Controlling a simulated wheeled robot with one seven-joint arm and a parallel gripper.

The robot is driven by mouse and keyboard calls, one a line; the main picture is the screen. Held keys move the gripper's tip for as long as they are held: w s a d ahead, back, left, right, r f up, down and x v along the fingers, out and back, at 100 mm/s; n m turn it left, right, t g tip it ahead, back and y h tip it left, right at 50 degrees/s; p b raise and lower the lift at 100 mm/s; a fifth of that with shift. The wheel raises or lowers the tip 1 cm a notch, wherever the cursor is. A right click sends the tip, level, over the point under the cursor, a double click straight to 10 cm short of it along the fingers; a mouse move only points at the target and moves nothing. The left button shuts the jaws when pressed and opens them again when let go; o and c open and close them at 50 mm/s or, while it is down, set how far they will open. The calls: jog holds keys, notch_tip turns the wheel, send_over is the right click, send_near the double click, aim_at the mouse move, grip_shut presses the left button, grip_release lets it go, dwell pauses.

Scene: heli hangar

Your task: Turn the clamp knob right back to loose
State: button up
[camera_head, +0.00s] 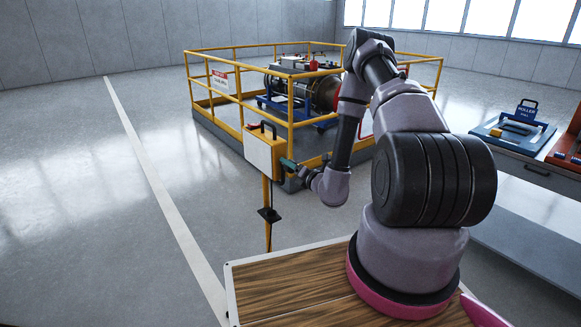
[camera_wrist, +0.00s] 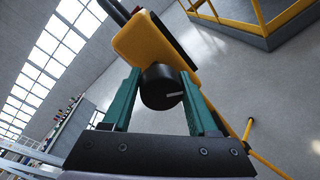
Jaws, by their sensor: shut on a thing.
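The clamp knob (camera_wrist: 161,87) is black and round with a white pointer line, which points to the right in the wrist view. It sits on the end of a yellow clamp box (camera_wrist: 146,45). My gripper (camera_wrist: 160,90) has its two green fingers on either side of the knob, shut on it. In the head view my gripper (camera_head: 288,164) reaches the right side of the yellow box (camera_head: 264,152), which has a white front panel and a black handle and stands on a yellow post. The knob is hidden there by the gripper.
A yellow railing (camera_head: 238,47) encloses a platform with an engine (camera_head: 318,90) behind the box. A sign (camera_head: 222,81) hangs on the railing. A bench at right carries a blue roller tray (camera_head: 513,131) and an orange-red case (camera_head: 567,150). The floor at left is clear.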

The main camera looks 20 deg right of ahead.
jog(key=shift+s+f, duration=0.1)
jog(key=shift+f, duration=0.05)
dwell(0.4)
jog(key=o, duration=1.3)
jog(key=shift+d, duration=0.1)
jog(key=shift+o, duration=0.3)
jog(key=v, duration=1)
jog(key=shift+s, duration=0.35)
jog(key=shift+d, duration=0.1)
